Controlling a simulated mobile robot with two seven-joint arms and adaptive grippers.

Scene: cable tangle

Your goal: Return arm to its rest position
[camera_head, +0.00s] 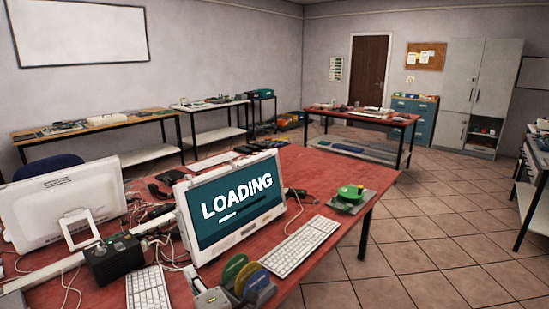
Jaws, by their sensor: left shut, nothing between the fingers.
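I see no arm clearly in this view. A small grey piece (210,297) at the bottom edge, beside the coloured discs, may be the tip of my left gripper, but its fingers cannot be made out apart. It shows nothing held. My right gripper is not in view. The red-topped table (317,176) fills the foreground. On it a monitor (232,205) shows "LOADING", and another monitor (65,205) stands at the left with its back to me. Loose cables lie tangled between and behind them.
A black box (113,258), a white keyboard (299,246), a second keyboard (148,291), green and yellow discs (240,275) and a green device (350,195) crowd the table. Bare red surface shows at its far right. Tiled floor (430,240) is open to the right.

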